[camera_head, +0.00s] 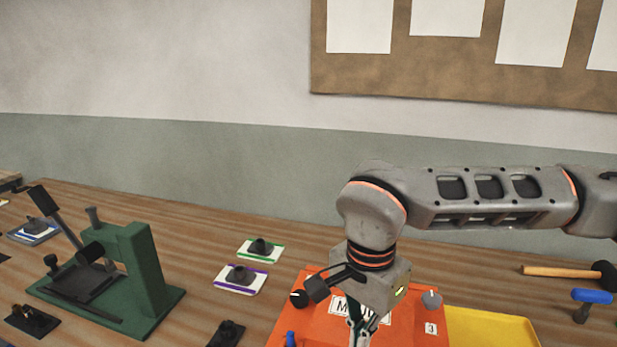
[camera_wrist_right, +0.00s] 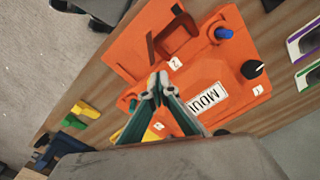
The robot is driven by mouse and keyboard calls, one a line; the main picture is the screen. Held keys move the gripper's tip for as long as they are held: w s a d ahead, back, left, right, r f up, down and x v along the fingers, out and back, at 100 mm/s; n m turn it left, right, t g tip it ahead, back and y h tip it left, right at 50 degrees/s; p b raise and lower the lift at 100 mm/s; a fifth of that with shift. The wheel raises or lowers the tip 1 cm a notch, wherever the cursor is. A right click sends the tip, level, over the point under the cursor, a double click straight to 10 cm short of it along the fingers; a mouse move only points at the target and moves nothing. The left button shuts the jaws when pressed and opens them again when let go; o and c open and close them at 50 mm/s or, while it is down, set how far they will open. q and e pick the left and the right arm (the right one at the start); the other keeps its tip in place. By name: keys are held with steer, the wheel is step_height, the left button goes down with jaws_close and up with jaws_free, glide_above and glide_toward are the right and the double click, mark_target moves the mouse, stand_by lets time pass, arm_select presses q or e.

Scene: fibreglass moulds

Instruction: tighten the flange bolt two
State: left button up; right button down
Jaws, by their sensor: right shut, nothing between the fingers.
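The orange mould (camera_head: 315,325) lies on the wooden bench, with a label whose visible letters start "MOU". It also fills the middle of the right wrist view (camera_wrist_right: 210,75). A black knob (camera_head: 298,298) is at its far left corner and a grey knob (camera_head: 432,299) near a tag reading 3. A blue bolt (camera_wrist_right: 222,33) stands on another edge in the wrist view. A tag (camera_wrist_right: 175,63), hard to read, is near the fingertips. My right gripper (camera_wrist_right: 158,80) is shut and empty over the mould; contact is unclear. My left gripper is not in view.
A green clamp stand (camera_head: 140,265) is at the left. Two cards with black knobs, green-edged (camera_head: 275,255) and purple-edged (camera_head: 222,277), lie left of the mould. A yellow tray (camera_head: 490,325), a blue-handled tool (camera_head: 592,296) and a mallet (camera_head: 560,271) are at the right.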

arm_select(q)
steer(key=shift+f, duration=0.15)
arm_select(e)
steer(key=d+f+n+b, duration=0.1)
steer(key=n+b, duration=0.1)
steer(key=b, duration=0.3)
steer(key=s+f+n+b, duration=0.1)
steer(key=n+b, duration=0.1)
steer(key=b, duration=0.3)
steer(key=d+f+n+b, duration=0.1)
steer(key=n+b, duration=0.1)
steer(key=b, duration=0.3)
steer(key=shift+s+d+f, duration=0.15)
steer(key=shift+s+d, duration=0.2)
steer(key=shift+f, duration=0.75)
steer(key=shift+f+b, duration=0.25)
steer(key=shift+b, duration=0.05)
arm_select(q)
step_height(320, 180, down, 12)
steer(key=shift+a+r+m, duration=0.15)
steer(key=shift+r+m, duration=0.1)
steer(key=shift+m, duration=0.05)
arm_select(e)
steer(key=shift+f, duration=0.4)
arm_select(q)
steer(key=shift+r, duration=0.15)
arm_select(e)
steer(key=shift+w, duration=0.2)
